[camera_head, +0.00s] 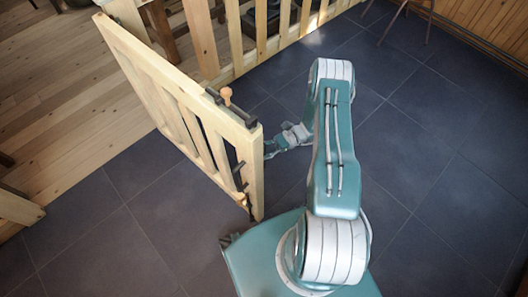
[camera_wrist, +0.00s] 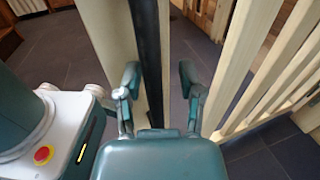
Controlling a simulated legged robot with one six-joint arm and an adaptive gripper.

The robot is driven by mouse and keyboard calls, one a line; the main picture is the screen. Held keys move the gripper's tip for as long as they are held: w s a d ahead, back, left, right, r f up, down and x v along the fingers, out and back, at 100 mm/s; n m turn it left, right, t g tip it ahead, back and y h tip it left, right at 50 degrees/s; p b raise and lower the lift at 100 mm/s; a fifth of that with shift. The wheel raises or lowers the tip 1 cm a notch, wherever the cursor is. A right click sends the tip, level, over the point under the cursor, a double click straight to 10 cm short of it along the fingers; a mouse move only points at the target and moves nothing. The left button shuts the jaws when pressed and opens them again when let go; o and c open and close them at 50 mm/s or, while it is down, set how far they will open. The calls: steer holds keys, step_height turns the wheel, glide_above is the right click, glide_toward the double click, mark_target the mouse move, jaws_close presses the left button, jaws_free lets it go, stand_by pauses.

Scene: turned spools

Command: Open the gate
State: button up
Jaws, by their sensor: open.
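The gate (camera_head: 185,105) is a pale wooden slatted panel. It stands at an angle to the fence line, with its near end out over the dark tiles. A round wooden knob (camera_head: 226,96) and dark metal fittings sit at the top of that end. My gripper (camera_head: 272,149) is just right of the near end, partly hidden by it. In the wrist view, my gripper (camera_wrist: 160,82) is open, with one finger on each side of a dark upright strip (camera_wrist: 149,60) and pale wood. I cannot tell whether the fingers touch them.
A slatted fence (camera_head: 235,45) runs behind the gate toward the upper right. A low wooden piece (camera_head: 18,207) is at the left edge. Wooden floorboards (camera_head: 70,100) lie left of the gate. Dark tiles (camera_head: 435,165) on the right are mostly clear, up to a wood-panelled wall (camera_head: 490,30).

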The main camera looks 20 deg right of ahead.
steer(key=shift+s, duration=0.1)
steer(key=w+d, duration=0.1)
steer(key=d, duration=1.1)
stand_by(0.4)
steer(key=w+a+r+n+g+h, duration=0.1)
steer(key=a+r+n+h, duration=0.2)
steer(key=r, duration=0.6)
steer(key=a+r+n+h, duration=0.2)
steer(key=r+h, duration=0.2)
steer(key=r, duration=0.5)
steer(key=w+a+r+n+g+h, duration=0.1)
steer(key=a+r+n+h, duration=0.2)
steer(key=r, duration=0.6)
steer(key=s+a+r+n+t+h, duration=0.4)
steer(key=s+r, duration=0.4)
steer(key=s, duration=0.1)
steer(key=s+a+r+n+t+h, duration=0.4)
steer(key=s+r+n+t, duration=0.1)
steer(key=s+r, duration=0.3)
steer(key=shift+s, duration=0.6)
steer(key=shift+a, duration=0.15)
